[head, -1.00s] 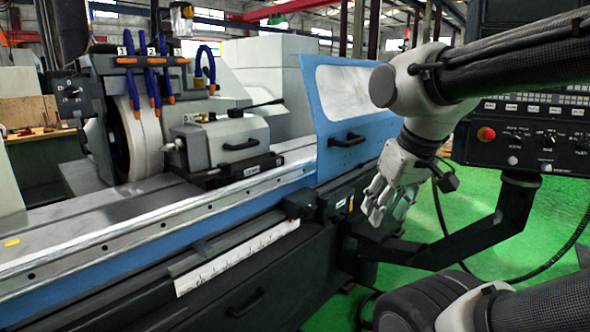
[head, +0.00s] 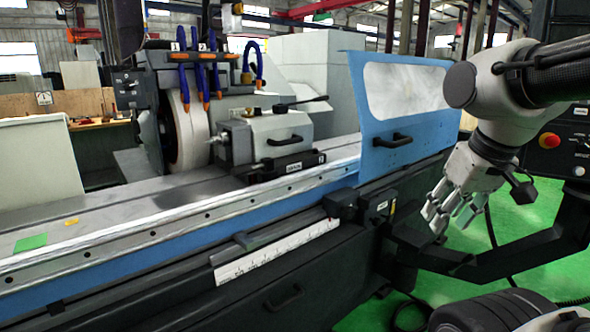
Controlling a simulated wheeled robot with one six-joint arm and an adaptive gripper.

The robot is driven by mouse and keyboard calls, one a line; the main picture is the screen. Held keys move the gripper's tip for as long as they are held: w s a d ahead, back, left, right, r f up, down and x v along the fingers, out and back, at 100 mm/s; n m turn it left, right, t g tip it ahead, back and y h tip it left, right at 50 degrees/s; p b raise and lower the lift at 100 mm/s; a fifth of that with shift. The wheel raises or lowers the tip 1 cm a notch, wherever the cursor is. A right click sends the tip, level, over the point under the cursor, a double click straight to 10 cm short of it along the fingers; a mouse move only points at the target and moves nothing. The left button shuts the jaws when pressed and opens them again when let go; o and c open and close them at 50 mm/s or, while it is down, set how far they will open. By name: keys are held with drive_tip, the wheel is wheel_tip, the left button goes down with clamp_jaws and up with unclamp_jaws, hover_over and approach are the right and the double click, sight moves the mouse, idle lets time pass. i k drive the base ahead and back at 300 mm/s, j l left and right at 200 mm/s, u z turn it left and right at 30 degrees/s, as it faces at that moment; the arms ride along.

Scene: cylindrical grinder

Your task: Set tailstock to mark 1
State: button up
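The tailstock (head: 262,140) is a grey block with a black handle on its front and a lever on top. It sits on the grinder's table (head: 130,212), just right of the grinding wheel (head: 186,128). A small label plate is on its dark base. A white scale strip (head: 275,253) with markings runs along the machine front below the table; its numbers are too small to read. My gripper (head: 446,218) hangs at the right, in front of the machine, apart from the tailstock. Its fingers are spread with nothing between them.
A blue guard door (head: 392,105) with a window stands right of the tailstock. A control panel with a red button (head: 549,141) is at the right, on a black support arm. A green patch (head: 30,242) and a yellow piece (head: 72,221) lie on the table's left.

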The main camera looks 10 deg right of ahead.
sight(286, 138)
drive_tip(key=u, duration=2.7)
drive_tip(key=z, duration=2.7)
drive_tip(key=i+l+u, duration=0.3)
drive_tip(key=i+l, duration=0.5)
